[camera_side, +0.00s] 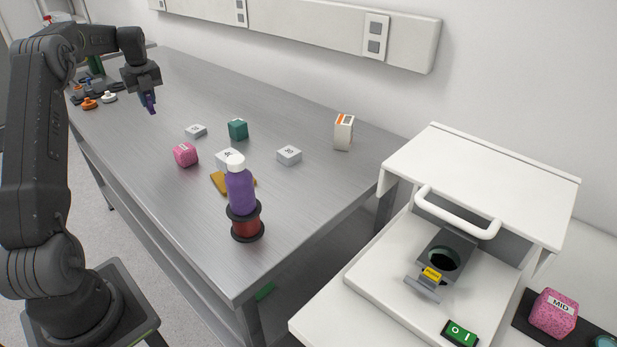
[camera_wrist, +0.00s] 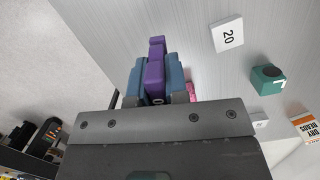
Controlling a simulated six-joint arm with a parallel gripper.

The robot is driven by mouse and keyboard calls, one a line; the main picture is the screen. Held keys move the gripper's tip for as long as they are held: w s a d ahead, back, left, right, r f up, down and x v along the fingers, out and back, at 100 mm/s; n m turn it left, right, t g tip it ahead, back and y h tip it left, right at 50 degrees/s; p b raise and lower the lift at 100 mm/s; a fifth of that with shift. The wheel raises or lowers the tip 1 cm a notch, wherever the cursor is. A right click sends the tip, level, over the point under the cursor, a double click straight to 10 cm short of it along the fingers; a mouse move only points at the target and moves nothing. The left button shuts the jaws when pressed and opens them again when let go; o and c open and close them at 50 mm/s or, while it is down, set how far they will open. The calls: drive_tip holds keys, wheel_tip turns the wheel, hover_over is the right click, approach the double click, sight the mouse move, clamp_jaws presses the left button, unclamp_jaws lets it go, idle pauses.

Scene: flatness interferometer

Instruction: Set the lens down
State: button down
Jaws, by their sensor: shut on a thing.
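My gripper (camera_side: 147,97) is over the far left part of the steel table in the side view, with its fingers pointing down. It is shut on a narrow purple piece (camera_side: 152,106). In the wrist view my gripper's blue fingers (camera_wrist: 156,84) flank the purple piece (camera_wrist: 156,70) on both sides. The piece appears to hang above the table. Its full shape is partly hidden by the fingers, and I cannot tell whether it is the lens. A dark round glass-like disc (camera_side: 444,259) sits in a grey fixture (camera_side: 428,285) inside the white instrument at right.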

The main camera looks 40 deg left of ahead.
drive_tip(key=w+d+m, duration=0.2)
drive_tip(key=w+d, duration=0.4)
drive_tip(key=d, duration=0.4)
drive_tip(key=w+d+m, duration=0.2)
drive_tip(key=w+d, duration=0.3)
drive_tip(key=d, duration=0.5)
drive_tip(key=w+d+r+m+t, duration=0.1)
drive_tip(key=w+d+m, duration=0.15)
drive_tip(key=d, duration=1.45)
drive_tip(key=shift+m+h, duration=0.3)
drive_tip(key=shift+m, duration=0.05)
drive_tip(key=w+d+f, duration=0.1)
drive_tip(key=d+f, duration=0.1)
drive_tip(key=d, duration=0.1)
drive_tip(key=w+d+f, duration=0.2)
drive_tip(key=d, duration=0.2)
drive_tip(key=w+d+f, duration=0.1)
drive_tip(key=d+f, duration=0.1)
drive_tip(key=d, duration=0.2)
drive_tip(key=shift+w+f, duration=0.3)
drive_tip(key=shift+f, duration=0.05)
drive_tip(key=shift+w+d+f, duration=0.15)
drive_tip(key=shift+d+f, duration=0.15)
drive_tip(key=shift+f, duration=1.85)
drive_tip(key=shift+f, duration=0.15)
